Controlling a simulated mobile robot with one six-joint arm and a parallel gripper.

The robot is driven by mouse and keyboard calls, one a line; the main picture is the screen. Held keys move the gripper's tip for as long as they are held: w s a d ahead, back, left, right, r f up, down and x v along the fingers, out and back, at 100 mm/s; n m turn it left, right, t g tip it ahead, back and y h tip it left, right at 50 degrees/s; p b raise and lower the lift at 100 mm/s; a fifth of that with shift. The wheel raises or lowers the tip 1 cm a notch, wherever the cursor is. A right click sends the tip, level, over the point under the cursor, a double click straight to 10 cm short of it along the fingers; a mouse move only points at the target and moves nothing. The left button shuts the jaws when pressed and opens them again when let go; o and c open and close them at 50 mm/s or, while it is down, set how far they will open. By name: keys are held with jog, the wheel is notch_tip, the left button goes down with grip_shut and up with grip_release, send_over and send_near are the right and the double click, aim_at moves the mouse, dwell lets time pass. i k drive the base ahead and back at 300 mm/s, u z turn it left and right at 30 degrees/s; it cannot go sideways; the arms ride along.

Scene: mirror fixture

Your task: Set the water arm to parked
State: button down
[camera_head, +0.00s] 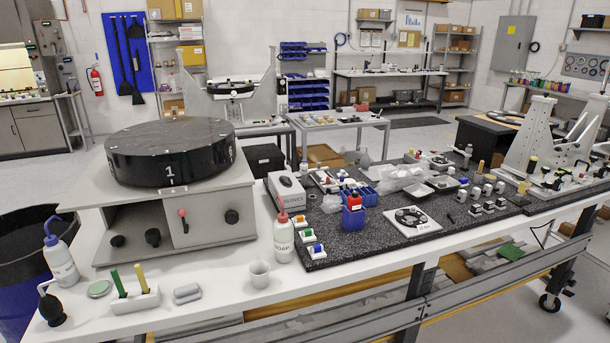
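No part is clearly marked as the water arm, and I cannot tell which one it is. A grey machine (115,225) stands at the left of the white bench, with a large black drum (172,150) on top marked "1". Its front plate carries a short lever with a red knob (182,213), tilted slightly. No position labels are readable. My gripper is not in view.
A red-tipped wash bottle (283,238), a white cup (259,274) and a brush holder (135,300) stand in front of the machine. Another bottle (60,258) stands at the bench's left end. The dark granite plate (345,253) at right holds a blue bottle (353,217) and many small parts.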

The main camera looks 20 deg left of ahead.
aim_at(318, 168)
jog(key=z, duration=0.3)
jog(key=k, duration=0.3)
jog(key=u, duration=1.05)
jog(key=i, duration=1.55)
jog(key=u, duration=0.1)
